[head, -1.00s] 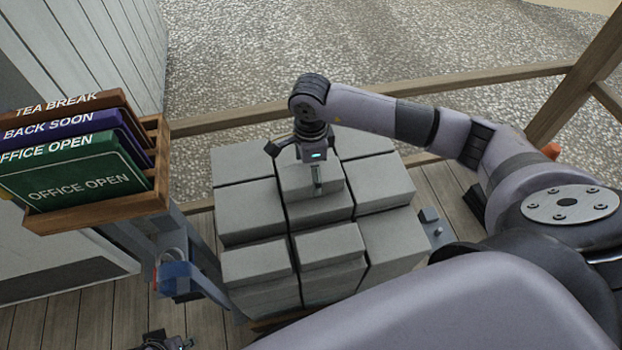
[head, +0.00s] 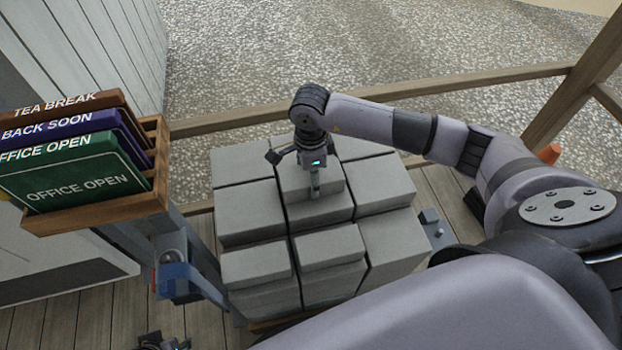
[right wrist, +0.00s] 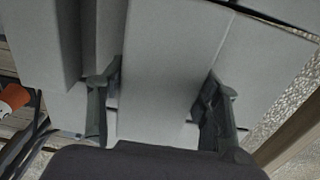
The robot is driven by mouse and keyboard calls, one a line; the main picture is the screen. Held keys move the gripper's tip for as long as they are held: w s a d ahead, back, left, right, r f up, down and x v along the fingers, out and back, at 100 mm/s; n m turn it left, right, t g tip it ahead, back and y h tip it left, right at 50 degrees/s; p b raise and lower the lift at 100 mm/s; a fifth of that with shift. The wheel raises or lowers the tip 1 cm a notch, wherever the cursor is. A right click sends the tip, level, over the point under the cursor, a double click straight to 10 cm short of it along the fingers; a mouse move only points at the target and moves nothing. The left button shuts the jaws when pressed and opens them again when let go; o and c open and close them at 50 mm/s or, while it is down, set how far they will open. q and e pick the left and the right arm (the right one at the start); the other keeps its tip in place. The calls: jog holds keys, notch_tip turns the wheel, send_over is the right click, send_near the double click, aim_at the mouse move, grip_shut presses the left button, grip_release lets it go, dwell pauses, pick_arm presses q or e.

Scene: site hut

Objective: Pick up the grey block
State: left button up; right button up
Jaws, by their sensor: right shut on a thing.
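Several matching grey blocks are stacked close together in the head view. My right gripper (head: 295,172) points down over the middle of the stack. It is shut on one grey block (head: 331,190), with a finger on each side of it. In the right wrist view this block (right wrist: 163,85) lies between the two fingers (right wrist: 162,100). The block still sits among its neighbours, and I see no clear gap under it. Part of my left gripper (head: 162,342) shows at the bottom left edge, too cut off to judge its jaws.
A wooden rack (head: 100,212) with several signs stands on a post left of the stack. Other grey blocks (head: 250,213) crowd the held one. A wooden rail (head: 440,83) runs behind, with gravel beyond. An orange object (head: 548,153) is at the right.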

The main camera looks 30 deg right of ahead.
grip_shut()
jog(key=shift+w+r, duration=0.1)
dwell(0.4)
jog(key=shift+r, duration=0.1)
